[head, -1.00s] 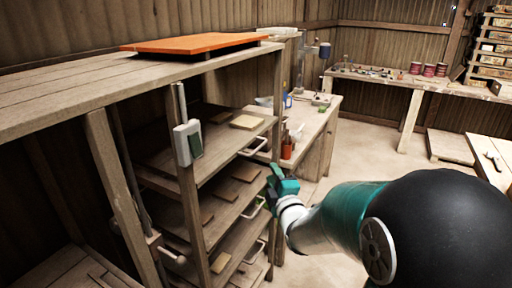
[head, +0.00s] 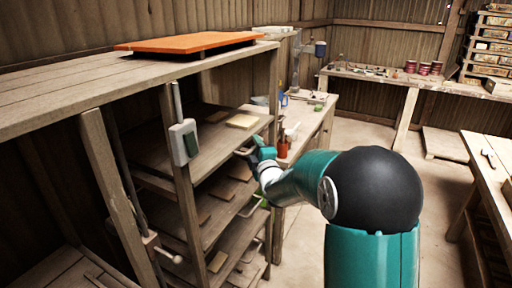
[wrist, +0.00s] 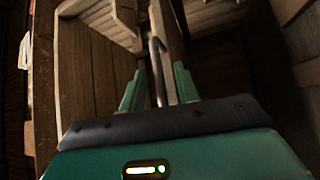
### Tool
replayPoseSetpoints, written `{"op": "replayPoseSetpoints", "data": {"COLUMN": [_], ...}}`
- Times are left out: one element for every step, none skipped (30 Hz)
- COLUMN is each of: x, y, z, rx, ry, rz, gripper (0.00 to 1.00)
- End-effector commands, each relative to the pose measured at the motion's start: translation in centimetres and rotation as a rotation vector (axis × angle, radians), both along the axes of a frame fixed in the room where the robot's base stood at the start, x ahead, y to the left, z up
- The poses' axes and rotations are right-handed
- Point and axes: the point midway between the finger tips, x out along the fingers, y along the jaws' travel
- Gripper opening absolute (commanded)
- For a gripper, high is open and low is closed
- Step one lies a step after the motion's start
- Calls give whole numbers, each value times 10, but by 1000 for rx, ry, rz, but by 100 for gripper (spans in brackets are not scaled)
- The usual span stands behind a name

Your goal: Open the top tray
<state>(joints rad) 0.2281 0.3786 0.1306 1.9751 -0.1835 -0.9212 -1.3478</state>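The top tray (head: 208,150) is a wooden shelf-like tray in the rack, with a pale tile (head: 243,121) lying on it. Its pale handle (head: 242,152) is at the tray's front edge and is partly hidden by my gripper (head: 257,152). In the wrist view, my gripper (wrist: 158,88) is open, with its two green fingers apart. A thin handle bar (wrist: 157,70) runs between the fingers, and I see a gap on both sides of it. I cannot tell its exact depth relative to the fingertips.
Lower trays (head: 212,208) with brown tiles and a green handle (head: 262,202) lie beneath. A post with a grey-green box (head: 184,142) stands at the rack's front. An orange board (head: 190,42) lies on top. A workbench (head: 312,125) stands behind; open floor lies to the right.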

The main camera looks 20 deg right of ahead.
Motion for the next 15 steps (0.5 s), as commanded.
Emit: {"op": "replayPoseSetpoints", "data": {"x": [2, 3, 4, 4, 4, 4, 4, 4, 4, 3, 3, 3, 3, 3, 3], "y": [0, 0, 0, 0, 0, 0, 0, 0, 0, 0, 0, 0, 0, 0, 0], "z": [0, 0, 0, 1, 1, 1, 1, 1, 1, 1, 1, 1, 1, 1, 1], "rx": [0, 0, 0, 0, 0, 0, 0, 0, 0, 0, 0, 0, 0, 0, 0], "ry": [0, 0, 0, 0, 0, 0, 0, 0, 0, 0, 0, 0, 0, 0, 0], "rz": [0, 0, 0, 0, 0, 0, 0, 0, 0, 0, 0, 0, 0, 0, 0], "gripper": [31, 31, 31, 31, 31, 31, 31, 31, 31, 26, 20, 12, 6, 0, 0]}}
